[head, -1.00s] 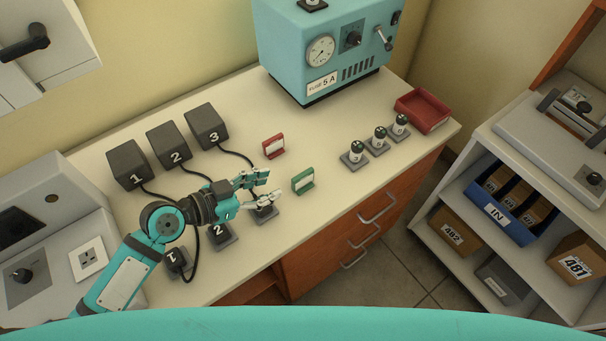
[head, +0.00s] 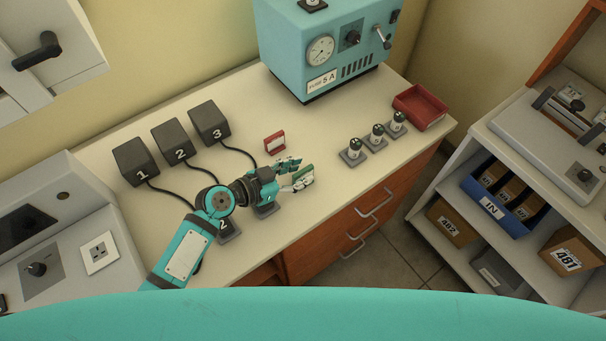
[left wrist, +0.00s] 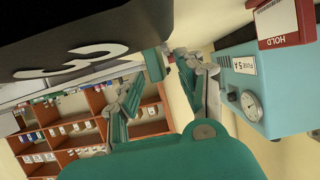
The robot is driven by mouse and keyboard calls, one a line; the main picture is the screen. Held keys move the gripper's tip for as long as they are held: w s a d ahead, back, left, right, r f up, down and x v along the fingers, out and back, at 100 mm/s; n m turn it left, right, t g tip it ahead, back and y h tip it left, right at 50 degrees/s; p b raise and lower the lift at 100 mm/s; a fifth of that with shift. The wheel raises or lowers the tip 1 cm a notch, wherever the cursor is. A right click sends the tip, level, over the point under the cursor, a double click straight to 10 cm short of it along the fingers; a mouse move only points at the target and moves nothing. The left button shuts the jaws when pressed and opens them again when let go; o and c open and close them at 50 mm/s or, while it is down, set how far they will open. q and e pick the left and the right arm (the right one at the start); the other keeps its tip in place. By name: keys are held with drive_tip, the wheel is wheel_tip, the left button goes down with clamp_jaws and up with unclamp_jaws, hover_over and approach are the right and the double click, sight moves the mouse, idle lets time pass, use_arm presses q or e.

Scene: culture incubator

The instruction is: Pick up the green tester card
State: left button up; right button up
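The green tester card (head: 304,172) stands on the bench in the head view, partly hidden by my left gripper (head: 297,174). My left gripper has its two fingers spread on either side of the card, and I see no clear grip on it. In the left wrist view the fingers (left wrist: 165,85) reach forward, with a green piece near their tips. A red card (head: 275,142) stands just behind the gripper; it also shows in the left wrist view (left wrist: 286,24), marked HOLD. My right gripper is not in view.
Dark boxes numbered 1 (head: 136,161), 2 (head: 172,142) and 3 (head: 209,123) have cables to plates near my arm. Three small plugs (head: 377,137) stand right of the card. A red tray (head: 421,107) and turquoise incubator (head: 325,50) are farther back.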

use_arm(q)
clamp_jaws()
